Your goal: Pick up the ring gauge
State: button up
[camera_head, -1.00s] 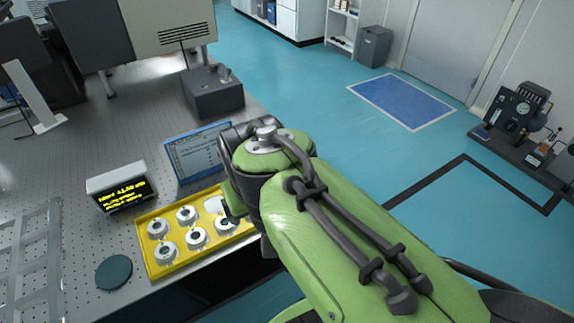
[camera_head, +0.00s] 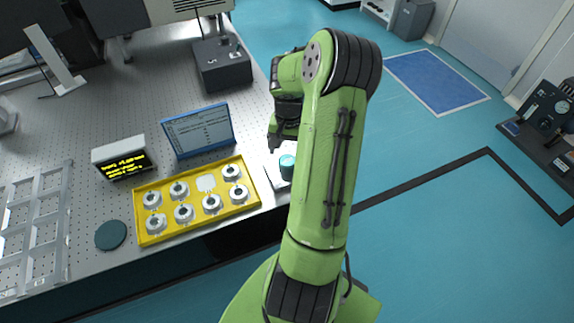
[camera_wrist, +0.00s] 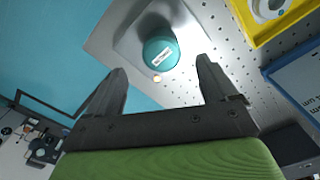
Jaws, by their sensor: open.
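Several silver ring-shaped pieces, which look like ring gauges, sit in a yellow tray (camera_head: 139,215) at the table's front edge; one of them (camera_head: 212,203) is in the front row. One place in the back row shows only a pale pad (camera_head: 206,183). In the wrist view, one ring piece (camera_wrist: 268,8) shows at the top right in the tray. My gripper (camera_wrist: 162,66) is open and empty. Its fingertips point toward a labelled teal round piece (camera_wrist: 161,52) on a pale plate. In the head view, the teal piece (camera_head: 287,166) is right of the tray, partly hidden by my arm.
A blue-framed screen (camera_head: 198,132) and a small display box (camera_head: 120,158) stand behind the tray. A dark round disc (camera_head: 111,235) lies left of it, with a metal rack (camera_head: 35,235) farther left. A dark box (camera_head: 222,66) stands at the back.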

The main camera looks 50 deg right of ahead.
aim_at(287, 161)
notch_tip(287, 161, down, 7)
jog(key=shift+a+r+b, duration=0.15)
jog(key=shift+b, duration=0.5)
jog(key=shift+a+r, duration=0.1)
jog(key=c, duration=1.4)
jog(key=shift+o, duration=0.2)
notch_tip(287, 161, up, 10)
jog(key=shift+p, duration=1.15)
